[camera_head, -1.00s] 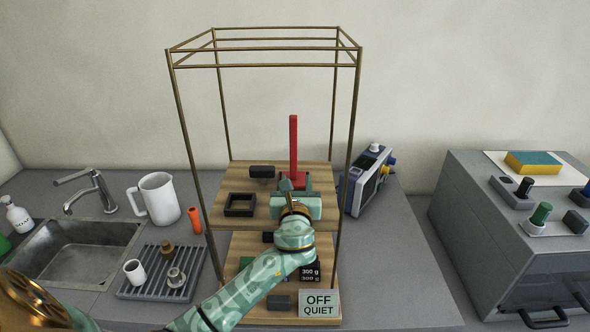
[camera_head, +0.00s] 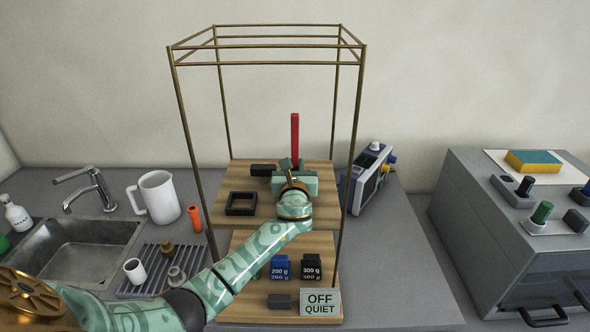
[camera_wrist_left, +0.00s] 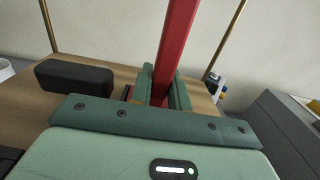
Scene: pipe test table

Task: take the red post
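The red post (camera_head: 295,140) stands upright on the upper wooden shelf of the brass-framed rack. It also shows in the left wrist view (camera_wrist_left: 178,45), rising between the fingers. My left gripper (camera_head: 293,164) reaches in from the front, low on the post. In the left wrist view its two green fingers (camera_wrist_left: 163,92) lie close against both sides of the post and look shut on it. The post's foot is hidden behind the gripper. My right gripper is not in view.
On the upper shelf (camera_head: 235,222) are a black square frame (camera_head: 241,203) and a black block (camera_head: 263,170). Thin brass uprights (camera_head: 354,130) flank the arm. Below are blue (camera_head: 281,268) and black (camera_head: 311,267) weights and a sign (camera_head: 320,302). A blue-grey instrument (camera_head: 367,180) stands right.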

